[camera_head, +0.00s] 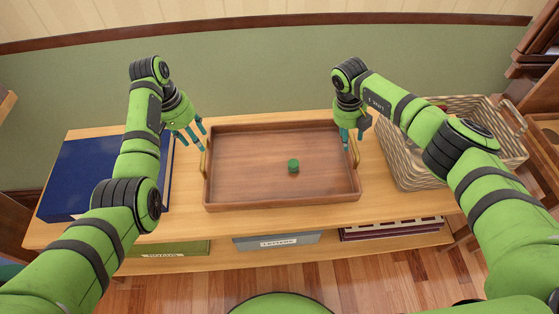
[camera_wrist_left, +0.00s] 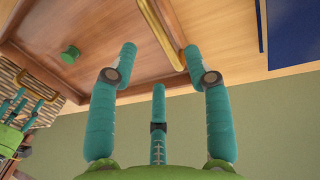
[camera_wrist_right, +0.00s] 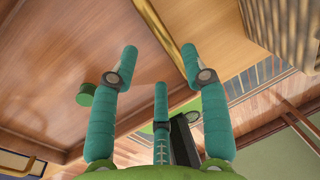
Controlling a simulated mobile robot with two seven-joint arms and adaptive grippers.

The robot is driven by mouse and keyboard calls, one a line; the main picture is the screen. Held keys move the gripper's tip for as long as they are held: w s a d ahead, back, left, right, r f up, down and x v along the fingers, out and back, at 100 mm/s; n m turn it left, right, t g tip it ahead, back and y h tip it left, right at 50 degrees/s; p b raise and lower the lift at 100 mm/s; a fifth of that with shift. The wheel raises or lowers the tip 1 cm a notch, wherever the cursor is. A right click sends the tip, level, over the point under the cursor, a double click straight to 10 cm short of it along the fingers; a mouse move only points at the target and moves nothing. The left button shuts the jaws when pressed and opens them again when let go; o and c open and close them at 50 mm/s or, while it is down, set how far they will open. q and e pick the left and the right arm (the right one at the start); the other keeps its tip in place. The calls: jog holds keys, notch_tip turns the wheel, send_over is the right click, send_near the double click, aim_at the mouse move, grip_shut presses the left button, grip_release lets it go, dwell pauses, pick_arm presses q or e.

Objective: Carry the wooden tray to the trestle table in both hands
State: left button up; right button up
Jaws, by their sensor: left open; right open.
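The wooden tray (camera_head: 250,190) lies flat on the wooden shelf unit's top, with a small green cylinder (camera_head: 293,166) on it. My left gripper (camera_head: 194,138) is open just above and beside the tray's left brass handle (camera_head: 204,163). In the left wrist view that handle (camera_wrist_left: 163,35) runs between the spread fingers of the gripper (camera_wrist_left: 160,52), without visible contact. My right gripper (camera_head: 350,138) is open by the tray's right end. In the right wrist view the brass handle (camera_wrist_right: 170,45) lies between its open fingertips (camera_wrist_right: 160,54). No trestle table is identifiable.
A large blue book or box (camera_head: 80,175) lies left of the tray. A woven basket (camera_head: 405,165) stands close on the right. A green wall (camera_head: 260,85) rises behind. Labelled boxes (camera_head: 277,241) sit on the lower shelf; wooden floor (camera_head: 390,285) shows in front.

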aim_at(349, 153)
pick_arm(q)
jog(key=shift+w+d+f, duration=0.1)
jog(key=shift+d+f, duration=0.15)
jog(key=shift+f, duration=0.95)
jog(key=shift+s+d+f, duration=0.1)
jog(key=shift+d+f, duration=0.1)
jog(key=shift+f, duration=0.95)
jog(key=shift+w+d+f, duration=0.1)
jog(key=shift+d+f, duration=0.15)
jog(key=shift+f, duration=0.95)
pick_arm(e)
jog(key=shift+w+d+f, duration=0.1)
jog(key=shift+d+f, duration=0.1)
jog(key=shift+f, duration=1)
jog(key=shift+s+d+f, duration=0.1)
jog(key=shift+d+f, duration=0.15)
jog(key=shift+f, duration=0.9)
jog(key=shift+w+d+f, duration=0.1)
jog(key=shift+d+f, duration=0.1)
jog(key=shift+f, duration=1)
pick_arm(q)
grip_shut()
pick_arm(e)
grip_shut()
